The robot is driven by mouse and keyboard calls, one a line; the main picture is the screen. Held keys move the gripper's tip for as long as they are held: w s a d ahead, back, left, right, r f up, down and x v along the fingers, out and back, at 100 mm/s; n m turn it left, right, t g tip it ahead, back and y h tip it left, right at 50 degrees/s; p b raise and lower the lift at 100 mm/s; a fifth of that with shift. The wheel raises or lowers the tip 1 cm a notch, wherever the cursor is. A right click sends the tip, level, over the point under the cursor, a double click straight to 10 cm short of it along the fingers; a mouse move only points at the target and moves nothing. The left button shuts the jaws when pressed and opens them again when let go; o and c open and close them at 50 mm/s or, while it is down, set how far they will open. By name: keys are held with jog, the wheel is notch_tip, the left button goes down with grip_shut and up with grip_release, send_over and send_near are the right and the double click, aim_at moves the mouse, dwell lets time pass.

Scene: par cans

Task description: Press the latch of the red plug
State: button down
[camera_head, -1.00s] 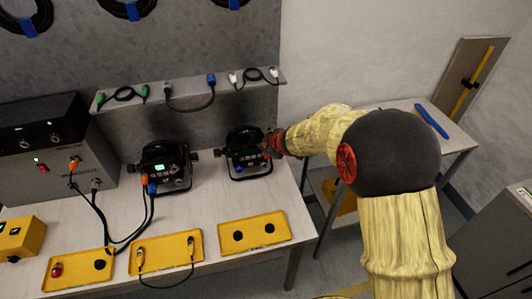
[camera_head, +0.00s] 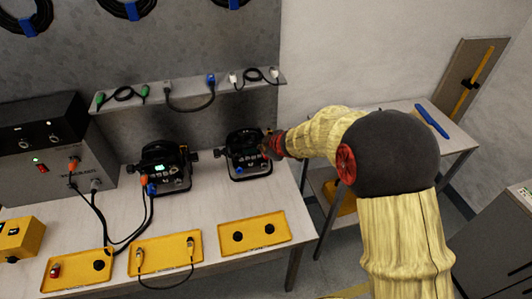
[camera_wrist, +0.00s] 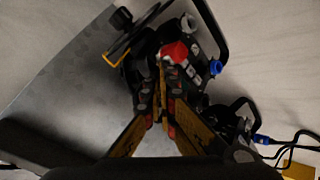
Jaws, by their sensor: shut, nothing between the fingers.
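A red plug (camera_wrist: 174,51) sits on the panel of the right-hand black par can (camera_wrist: 205,65), beside a blue connector (camera_wrist: 216,68) and a grey-white one. My gripper (camera_wrist: 163,72) is shut and empty. In the wrist view its fingertips are right at the near side of the red plug; I cannot tell whether they touch it. The plug's latch cannot be made out. In the head view my gripper (camera_head: 268,145) is at the right side of that par can (camera_head: 248,160), and the red plug cannot be made out there.
A second par can (camera_head: 166,168) with orange and blue plugs and cables stands to the left. Yellow trays (camera_head: 254,244) lie along the table's front; the left one holds a red-topped part (camera_head: 55,271). A shelf (camera_head: 190,92) with cables runs behind.

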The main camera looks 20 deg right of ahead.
dwell(0.5)
jog(key=shift+r+p, duration=0.75)
jog(key=shift+p, duration=0.15)
notch_tip(320, 180, up, 5)
jog(key=p, duration=0.5)
